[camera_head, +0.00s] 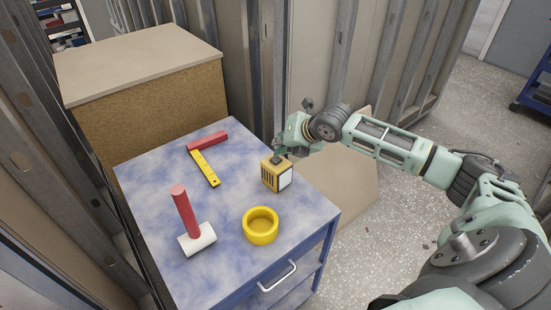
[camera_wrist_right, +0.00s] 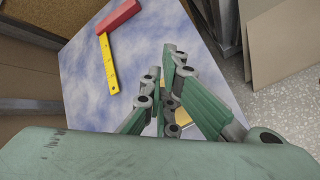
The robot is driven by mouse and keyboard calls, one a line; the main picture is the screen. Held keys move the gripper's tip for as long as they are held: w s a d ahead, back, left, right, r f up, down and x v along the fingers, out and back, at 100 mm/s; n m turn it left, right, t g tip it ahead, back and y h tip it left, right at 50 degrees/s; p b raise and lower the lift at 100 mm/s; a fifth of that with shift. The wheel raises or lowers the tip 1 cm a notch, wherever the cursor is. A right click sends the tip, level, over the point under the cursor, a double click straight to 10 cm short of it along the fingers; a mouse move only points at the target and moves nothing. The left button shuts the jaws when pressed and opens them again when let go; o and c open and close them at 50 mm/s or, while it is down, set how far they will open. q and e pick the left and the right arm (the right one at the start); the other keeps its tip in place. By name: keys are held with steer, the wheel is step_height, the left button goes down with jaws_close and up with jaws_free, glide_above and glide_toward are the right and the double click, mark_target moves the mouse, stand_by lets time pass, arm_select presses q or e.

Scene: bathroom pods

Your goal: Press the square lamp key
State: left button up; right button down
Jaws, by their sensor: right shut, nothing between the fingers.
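The square lamp (camera_head: 271,175) is a small yellow-orange block with dark slots on one side and a white face on the other. It stands near the right edge of the blue cabinet top. My right gripper (camera_head: 279,158) is shut with its fingertips over the lamp's top, at or just above the dark key there. I cannot tell whether they touch it, as the fingers hide the key. In the right wrist view the shut fingers (camera_wrist_right: 172,98) cover most of the lamp, and a bit of its yellow (camera_wrist_right: 184,117) shows. My left gripper is not in view.
On the blue cabinet top (camera_head: 230,220) lie a red and yellow try square (camera_head: 205,168), a mallet with red handle and white head (camera_head: 197,239), and a yellow ring-shaped roll (camera_head: 261,226). A brown box (camera_head: 150,100) stands behind. Metal studs line the walls.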

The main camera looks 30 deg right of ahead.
steer(key=shift+f, duration=0.15)
stand_by(0.3)
steer(key=shift+f, duration=0.55)
stand_by(0.4)
steer(key=shift+r, duration=0.1)
steer(key=shift+r+p, duration=0.6)
steer(key=shift+p, duration=0.3)
steer(key=shift+r, duration=0.1)
step_height(320, 180, up, 6)
steer(key=p, duration=0.6)
